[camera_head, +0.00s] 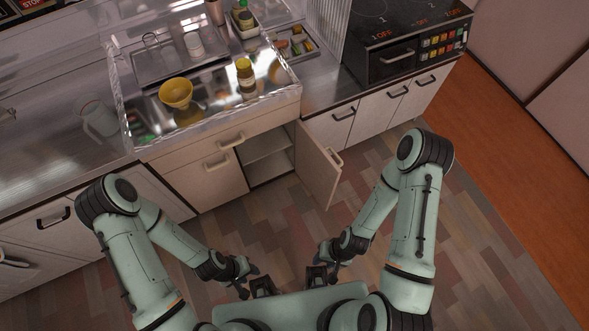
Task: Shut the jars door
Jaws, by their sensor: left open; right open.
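A pale hinged cabinet door (318,168) stands open under the counter, swung out to the right, with a handle near its upper free corner. The cabinet behind it (268,160) shows a shelf and looks empty. A clear panel or case (119,95) with thick edges sits on the counter above, with a jar (245,75) and a yellow bowl (176,92) seen in or through it. No label shows which door is the jars door. My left gripper (262,288) and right gripper (318,280) are open and empty near my body, apart from the doors.
A shut drawer and cabinet front (207,180) lie left of the opening. A clear jug (98,120) stands on the counter at left. A stove with oven (405,45) is at the back right. The wooden floor (280,222) between me and the cabinets is clear.

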